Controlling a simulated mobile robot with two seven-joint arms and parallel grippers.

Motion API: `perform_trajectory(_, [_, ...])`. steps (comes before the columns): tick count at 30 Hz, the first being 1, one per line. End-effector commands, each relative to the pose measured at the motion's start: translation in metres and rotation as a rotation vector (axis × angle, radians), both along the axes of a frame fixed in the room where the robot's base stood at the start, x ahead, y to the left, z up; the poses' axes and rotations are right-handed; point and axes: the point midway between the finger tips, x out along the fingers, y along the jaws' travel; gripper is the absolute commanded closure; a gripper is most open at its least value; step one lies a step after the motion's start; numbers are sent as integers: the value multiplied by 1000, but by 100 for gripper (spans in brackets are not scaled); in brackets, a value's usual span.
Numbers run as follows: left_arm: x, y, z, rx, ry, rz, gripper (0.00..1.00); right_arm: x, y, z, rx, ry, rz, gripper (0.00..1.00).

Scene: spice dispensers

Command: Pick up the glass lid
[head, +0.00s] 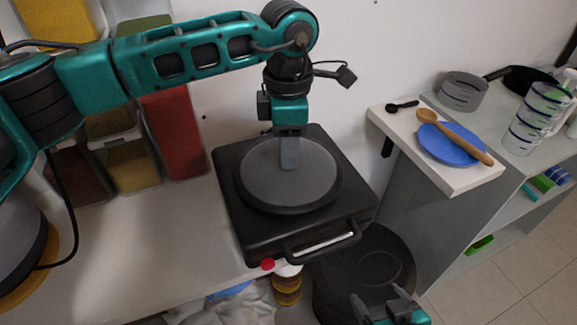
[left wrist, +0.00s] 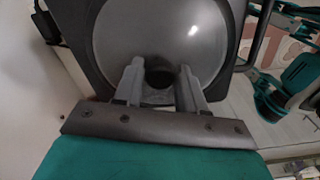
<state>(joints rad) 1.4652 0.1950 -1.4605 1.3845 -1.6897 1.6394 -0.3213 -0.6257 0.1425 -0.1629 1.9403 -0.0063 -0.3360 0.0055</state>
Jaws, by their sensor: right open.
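The glass lid (head: 287,178) is a round, grey, see-through disc lying on a black square cooker by the wall. In the left wrist view the lid (left wrist: 110,35) fills the upper middle, with a dark round knob (left wrist: 159,73) at its lower part. My left gripper (head: 289,165) points down over the lid from above. In the left wrist view its two fingers (left wrist: 160,84) stand on either side of the knob, with a small gap showing. The head view hides the knob behind the gripper. My right gripper (head: 384,307) is open and empty at the bottom edge.
Spice dispensers (head: 172,130) stand at the left against the wall. The black cooker (head: 240,235) has a front handle (head: 325,243) and a red knob (head: 267,264). A blue plate (head: 445,150) with a wooden spoon (head: 450,135) lies on the right shelf. The white counter is clear left of the cooker.

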Motion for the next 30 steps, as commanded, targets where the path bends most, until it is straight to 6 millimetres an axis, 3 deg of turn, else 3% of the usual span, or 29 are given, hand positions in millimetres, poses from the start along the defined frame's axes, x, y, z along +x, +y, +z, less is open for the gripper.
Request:
perform_trajectory(12, [0, 0, 1, 0, 0, 0, 100, 0, 0, 0, 0, 0, 0, 19])
perform_trajectory(30, [0, 0, 3, -2, -2, 0, 100, 0, 0, 0, 0, 0, 0, 19])
